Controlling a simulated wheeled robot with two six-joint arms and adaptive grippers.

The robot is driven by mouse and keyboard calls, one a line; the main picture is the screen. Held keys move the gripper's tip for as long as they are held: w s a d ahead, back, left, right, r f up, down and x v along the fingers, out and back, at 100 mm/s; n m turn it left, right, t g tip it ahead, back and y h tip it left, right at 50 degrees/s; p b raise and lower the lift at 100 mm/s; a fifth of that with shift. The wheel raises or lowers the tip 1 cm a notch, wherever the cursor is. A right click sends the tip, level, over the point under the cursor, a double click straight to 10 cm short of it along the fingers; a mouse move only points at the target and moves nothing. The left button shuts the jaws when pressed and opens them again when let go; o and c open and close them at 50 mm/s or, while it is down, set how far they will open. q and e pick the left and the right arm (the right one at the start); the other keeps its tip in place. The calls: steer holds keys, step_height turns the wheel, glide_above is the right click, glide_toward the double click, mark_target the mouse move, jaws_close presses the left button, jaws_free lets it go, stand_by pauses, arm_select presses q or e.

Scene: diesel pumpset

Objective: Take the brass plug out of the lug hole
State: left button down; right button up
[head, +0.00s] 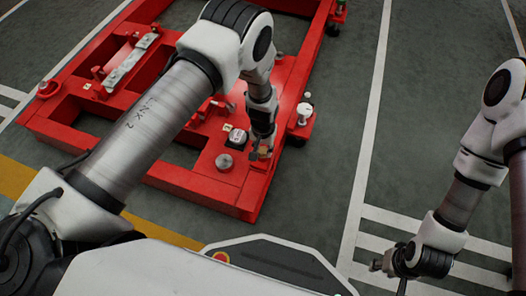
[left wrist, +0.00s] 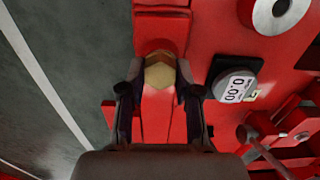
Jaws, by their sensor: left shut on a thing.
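The brass plug (left wrist: 160,74) shows as a tan, faceted piece between the fingers of my left gripper (left wrist: 158,88) in the left wrist view. The gripper is shut on its sides. A rounded red lug (left wrist: 157,46) shows just beyond the plug; the hole is hidden, so I cannot tell how far the plug sits in it. In the head view my left gripper (head: 260,154) points down at the near right corner of the red frame (head: 210,188), with a small brass patch at its tips. My right gripper (head: 380,265) hangs over the floor at lower right; its fingers are unclear.
A round gauge (head: 237,138) with a white face stands close left of my left gripper. A steel cylinder (head: 224,161) stands on the frame nearby. A white knob (head: 304,110) stands at the frame's right edge. The grey floor (head: 330,180) to the right is clear.

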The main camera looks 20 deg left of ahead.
arm_select(q)
steer(key=n, duration=0.8)
steer(key=shift+f+n+b, duration=0.2)
steer(key=shift+n+b, duration=0.65)
steer(key=shift+n, duration=0.15)
steer(key=shift+r+n+b, duration=0.15)
steer(key=shift+n+b, duration=0.25)
steer(key=shift+n, duration=0.5)
steer(key=shift+r, duration=0.1)
steer(key=c, duration=1.6)
jaws_free()
steer(key=shift+c, duration=0.2)
jaws_close()
